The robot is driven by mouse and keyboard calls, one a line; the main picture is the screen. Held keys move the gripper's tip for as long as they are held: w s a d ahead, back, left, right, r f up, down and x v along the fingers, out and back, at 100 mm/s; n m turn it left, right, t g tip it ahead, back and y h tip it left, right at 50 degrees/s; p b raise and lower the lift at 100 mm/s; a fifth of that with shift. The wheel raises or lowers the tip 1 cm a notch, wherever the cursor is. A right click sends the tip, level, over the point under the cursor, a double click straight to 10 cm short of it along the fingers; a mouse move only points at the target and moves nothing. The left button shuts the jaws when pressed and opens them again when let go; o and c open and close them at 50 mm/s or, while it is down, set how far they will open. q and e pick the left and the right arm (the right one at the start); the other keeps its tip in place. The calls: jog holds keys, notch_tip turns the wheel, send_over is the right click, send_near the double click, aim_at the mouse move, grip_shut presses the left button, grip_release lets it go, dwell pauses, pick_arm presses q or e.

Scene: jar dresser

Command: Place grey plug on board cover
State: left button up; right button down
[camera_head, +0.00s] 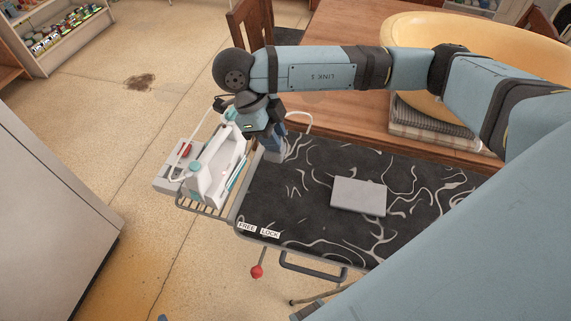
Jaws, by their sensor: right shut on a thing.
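The board cover (300,215) is black with white swirls and lies over an ironing board. My right gripper (272,145) reaches in over its far left end, pointing down. It is shut on a small grey thing (273,156), which looks like the grey plug, low over or touching the cover; I cannot tell which. A white cord (298,116) loops beside the gripper. The arm and gripper hide part of the plug and cord. My left gripper is not in view.
A white and teal iron (215,170) stands on the wire rack at the board's left end. A flat grey box (358,196) lies on the cover's middle. A wooden table (325,40) with a yellow basin (430,40) is behind. The cover's front left is clear.

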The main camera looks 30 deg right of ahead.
notch_tip(320, 180, down, 16)
jog(key=shift+f, duration=0.35)
jog(key=shift+f+b, duration=0.1)
jog(key=shift+b, duration=0.25)
jog(key=c, duration=0.9)
grip_release()
jog(key=shift+c, duration=0.2)
jog(key=v, duration=1.2)
